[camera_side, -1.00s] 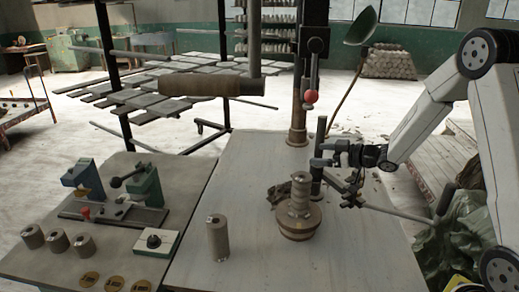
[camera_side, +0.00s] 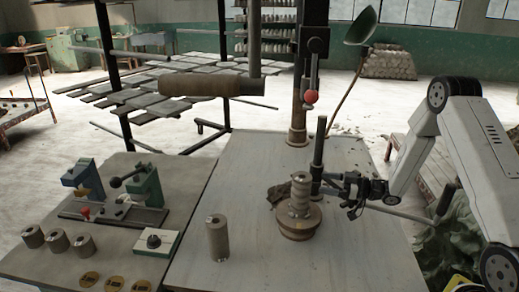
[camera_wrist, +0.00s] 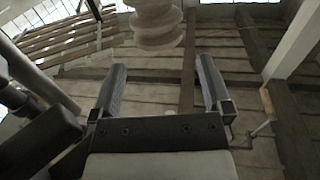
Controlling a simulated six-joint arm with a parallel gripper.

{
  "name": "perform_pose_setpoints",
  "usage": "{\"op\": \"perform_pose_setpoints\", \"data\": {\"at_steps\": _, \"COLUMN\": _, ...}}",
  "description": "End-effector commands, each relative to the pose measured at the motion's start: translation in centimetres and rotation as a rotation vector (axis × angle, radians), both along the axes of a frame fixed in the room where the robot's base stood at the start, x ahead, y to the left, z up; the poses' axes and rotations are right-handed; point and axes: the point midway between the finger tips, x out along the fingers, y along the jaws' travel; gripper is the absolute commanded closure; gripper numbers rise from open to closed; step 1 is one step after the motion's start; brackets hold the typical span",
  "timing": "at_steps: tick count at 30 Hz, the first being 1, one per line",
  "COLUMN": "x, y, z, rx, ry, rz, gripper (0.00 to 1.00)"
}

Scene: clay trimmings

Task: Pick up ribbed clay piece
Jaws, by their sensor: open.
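The ribbed clay piece (camera_side: 300,190) stands upright on a round turned base (camera_side: 300,226) on the grey table. My gripper (camera_side: 338,192) is just right of the piece, at about its height, and apart from it. In the wrist view, the ribbed clay piece (camera_wrist: 156,24) shows at the top, beyond the fingertips, roughly in line with the gap between them. My gripper (camera_wrist: 162,66) is open there, with nothing between its fingers. The top of the piece is cut off in that view.
A dark vertical post (camera_side: 317,165) with a long slanting lever stands close behind the piece, near my gripper. Dark clay scraps (camera_side: 279,193) lie left of the piece. A plain clay cylinder (camera_side: 217,238) stands at front left. The table's right front is clear.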

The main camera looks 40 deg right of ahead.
Motion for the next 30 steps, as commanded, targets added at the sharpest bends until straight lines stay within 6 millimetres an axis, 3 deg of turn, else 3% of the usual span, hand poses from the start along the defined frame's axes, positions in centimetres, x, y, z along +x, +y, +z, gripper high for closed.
{"op": "perform_pose_setpoints", "data": {"at_steps": 23, "x": 2.5, "y": 1.7, "z": 0.0, "rx": -0.001, "ry": 0.0, "rz": 0.001, "gripper": 0.0}}
{"op": "perform_pose_setpoints", "data": {"at_steps": 30, "x": 4.6, "y": 3.0, "z": -0.1, "rx": -0.001, "ry": -0.001, "rz": 0.003, "gripper": 0.0}}
